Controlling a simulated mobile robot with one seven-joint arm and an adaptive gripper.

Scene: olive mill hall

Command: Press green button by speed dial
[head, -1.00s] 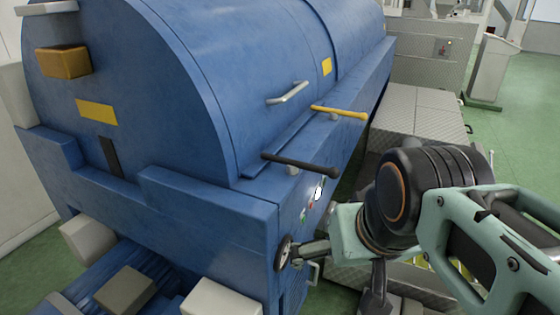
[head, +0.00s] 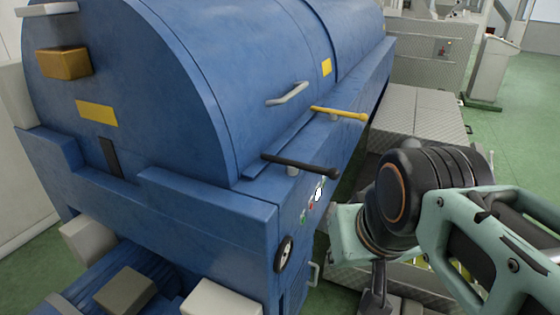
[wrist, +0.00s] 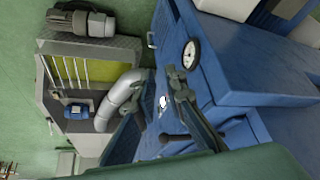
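The blue machine (head: 215,235) carries a small control panel on its right-hand face. A white round dial (head: 319,194) sits there, with a small green spot (head: 303,216) that looks like a button and a reddish spot below and left of it. The white dial also shows in the wrist view (wrist: 163,102), between my fingers; the green button cannot be made out there. My gripper (wrist: 161,80) looks open and empty, its dark fingers spread in front of the panel. In the head view its fingers are hidden behind my wrist, right of the panel.
A round gauge (head: 284,253) sits below the buttons and shows in the wrist view (wrist: 191,52). A black lever (head: 300,165) and a yellow lever (head: 340,113) stick out above the panel. A metal platform (head: 425,115) stands behind my arm.

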